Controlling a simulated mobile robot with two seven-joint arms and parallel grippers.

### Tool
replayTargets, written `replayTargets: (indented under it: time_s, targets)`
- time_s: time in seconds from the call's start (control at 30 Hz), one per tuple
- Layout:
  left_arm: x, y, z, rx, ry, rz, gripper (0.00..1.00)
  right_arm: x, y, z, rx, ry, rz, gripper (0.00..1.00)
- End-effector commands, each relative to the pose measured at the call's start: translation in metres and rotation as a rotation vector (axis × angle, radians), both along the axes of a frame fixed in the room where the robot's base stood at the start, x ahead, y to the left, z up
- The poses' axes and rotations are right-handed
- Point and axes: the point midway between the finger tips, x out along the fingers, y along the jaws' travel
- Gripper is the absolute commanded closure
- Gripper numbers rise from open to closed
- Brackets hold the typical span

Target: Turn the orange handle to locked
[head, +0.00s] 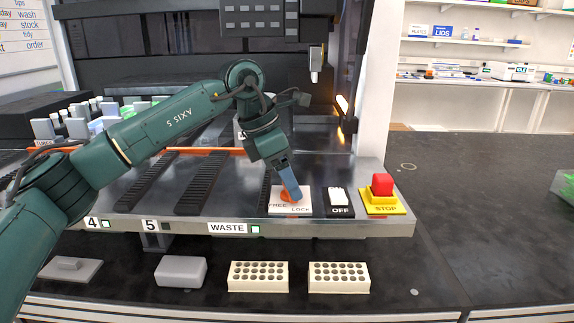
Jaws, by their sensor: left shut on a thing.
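The orange handle (287,196) sits on a white plate marked FREE at its left and LOCK at its right, on the front ledge of the machine. My left gripper (293,193) points down onto the handle and is shut on it. The blue-grey fingers cover much of the handle, so I cannot tell its exact angle. The plate (275,209) shows around the handle. My right gripper is not in view.
Right of the plate are a white switch (338,196) marked OFF and a red STOP button (382,184) on a yellow base. Two cream racks (258,277) and a grey block (181,271) lie in front. The dark bench at right is mostly clear.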

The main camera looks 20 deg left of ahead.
Motion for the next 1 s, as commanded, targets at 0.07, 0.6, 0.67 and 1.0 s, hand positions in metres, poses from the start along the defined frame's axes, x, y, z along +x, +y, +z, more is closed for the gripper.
replayTargets:
  time_s: [0.07,0.6,0.67,1.0]
  targets:
    - [0.0006,0.0000,0.0036,-0.002,0.002,-0.056,0.57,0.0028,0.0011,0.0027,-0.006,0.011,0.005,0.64]
    - [0.0017,0.0003,0.0008,0.001,-0.001,-0.265,0.57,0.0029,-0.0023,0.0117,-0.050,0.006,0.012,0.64]
    - [0.0016,0.0004,0.0005,0.001,-0.002,-0.270,0.57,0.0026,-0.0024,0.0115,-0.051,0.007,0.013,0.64]
    - [0.0015,0.0003,0.0003,0.001,-0.002,-0.275,0.57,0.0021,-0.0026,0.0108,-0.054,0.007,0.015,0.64]
